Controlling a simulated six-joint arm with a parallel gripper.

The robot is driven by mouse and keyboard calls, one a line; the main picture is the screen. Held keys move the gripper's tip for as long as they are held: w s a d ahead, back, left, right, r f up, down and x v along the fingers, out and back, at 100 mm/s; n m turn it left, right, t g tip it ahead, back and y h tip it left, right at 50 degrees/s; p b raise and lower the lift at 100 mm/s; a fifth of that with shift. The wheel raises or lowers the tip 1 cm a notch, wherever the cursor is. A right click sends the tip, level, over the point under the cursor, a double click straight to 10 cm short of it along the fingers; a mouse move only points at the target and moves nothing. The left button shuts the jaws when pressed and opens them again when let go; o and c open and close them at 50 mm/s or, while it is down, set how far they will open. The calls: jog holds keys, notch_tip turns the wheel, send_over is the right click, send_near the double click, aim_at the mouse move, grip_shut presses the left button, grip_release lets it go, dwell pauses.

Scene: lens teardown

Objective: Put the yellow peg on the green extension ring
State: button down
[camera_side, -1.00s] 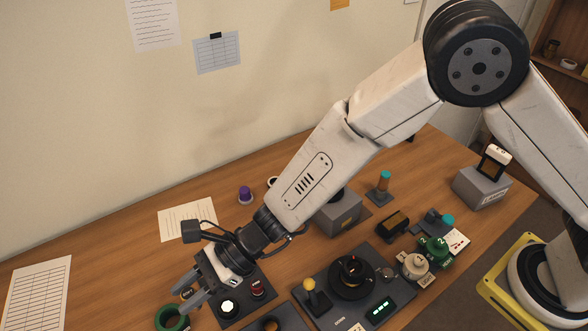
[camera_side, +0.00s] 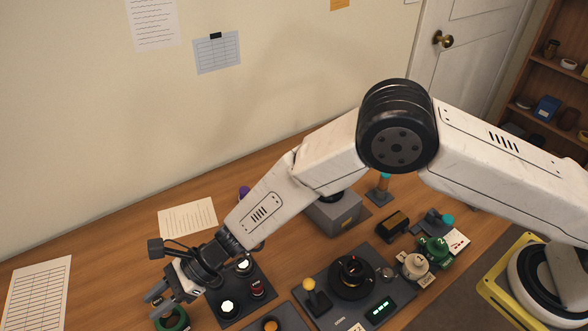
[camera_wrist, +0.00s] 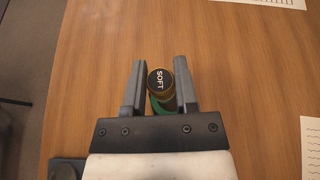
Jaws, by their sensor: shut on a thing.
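My gripper (camera_wrist: 159,85) has its fingers on either side of a peg (camera_wrist: 160,84) and is shut on it. The peg has a black top marked SOFT and a dull yellow side, so I take it for the yellow peg. The green extension ring (camera_wrist: 152,109) shows just behind and below the peg in the wrist view, partly covered by it. In the side view the ring (camera_side: 180,323) is at the bottom left, right under my gripper (camera_side: 158,304), which hides the peg. I cannot tell whether peg and ring touch.
A dark panel with a lit white button (camera_side: 227,307) and a red one (camera_side: 257,288) stands right of the ring. A yellow-knobbed lever (camera_side: 309,285) is farther right. Paper sheets (camera_side: 188,217) lie at the back left. Bare wood lies left of the gripper.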

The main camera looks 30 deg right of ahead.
jog(key=shift+f, duration=0.1)
jog(key=shift+w+a+f, duration=0.15)
jog(key=shift+f, duration=1.6)
jog(key=shift+f, duration=0.1)
jog(key=shift+c, duration=1.9)
grip_release()
jog(key=v, duration=1.2)
